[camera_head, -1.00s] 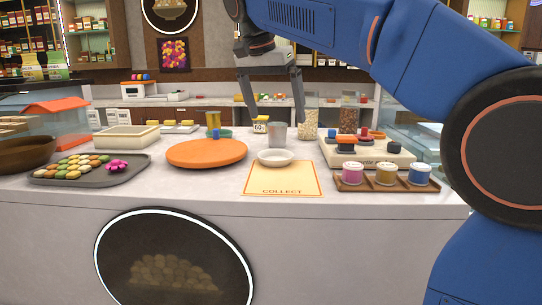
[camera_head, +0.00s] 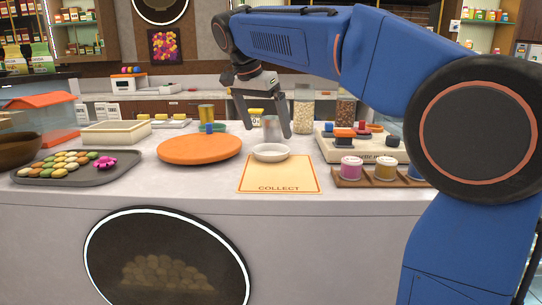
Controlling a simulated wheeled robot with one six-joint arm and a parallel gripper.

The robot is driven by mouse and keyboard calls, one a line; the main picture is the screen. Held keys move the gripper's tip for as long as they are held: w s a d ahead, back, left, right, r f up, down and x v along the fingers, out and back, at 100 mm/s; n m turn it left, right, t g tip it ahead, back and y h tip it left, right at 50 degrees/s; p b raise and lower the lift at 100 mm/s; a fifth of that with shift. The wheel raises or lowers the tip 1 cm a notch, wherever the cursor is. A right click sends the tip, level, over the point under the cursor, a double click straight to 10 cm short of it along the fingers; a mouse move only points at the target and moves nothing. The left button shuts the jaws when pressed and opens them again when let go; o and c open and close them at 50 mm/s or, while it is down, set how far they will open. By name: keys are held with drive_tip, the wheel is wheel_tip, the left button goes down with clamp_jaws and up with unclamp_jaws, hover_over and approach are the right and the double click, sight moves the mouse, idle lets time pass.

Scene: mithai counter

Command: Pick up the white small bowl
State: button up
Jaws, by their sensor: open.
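The white small bowl (camera_head: 271,153) sits on the counter at the back edge of the orange-bordered COLLECT mat (camera_head: 278,178). My gripper (camera_head: 268,132) is open, its two fingers pointing down, and it appears above or just behind the bowl in the picture. Nothing is between the fingers that I can see held; a grey metal cup (camera_head: 271,130) shows behind them. The exact gap between fingertips and bowl cannot be told from this view.
An orange round board (camera_head: 199,149) lies left of the bowl. A dark tray of sweets (camera_head: 75,168) is further left. A wooden rack with colored jars (camera_head: 381,177) and a cream scale-like unit (camera_head: 365,145) stand right. Glass jars (camera_head: 304,110) stand behind. The mat's front is clear.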

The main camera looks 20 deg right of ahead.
sight(271, 153)
drive_tip(key=shift+s+a+x, duration=0.1)
drive_tip(key=shift+a+x, duration=0.05)
drive_tip(key=shift+x, duration=1.5)
drive_tip(key=shift+s+a+x, duration=0.15)
drive_tip(key=shift+a+x, duration=0.05)
drive_tip(key=shift+x, duration=1.5)
drive_tip(key=shift+f, duration=0.1)
drive_tip(key=c, duration=1)
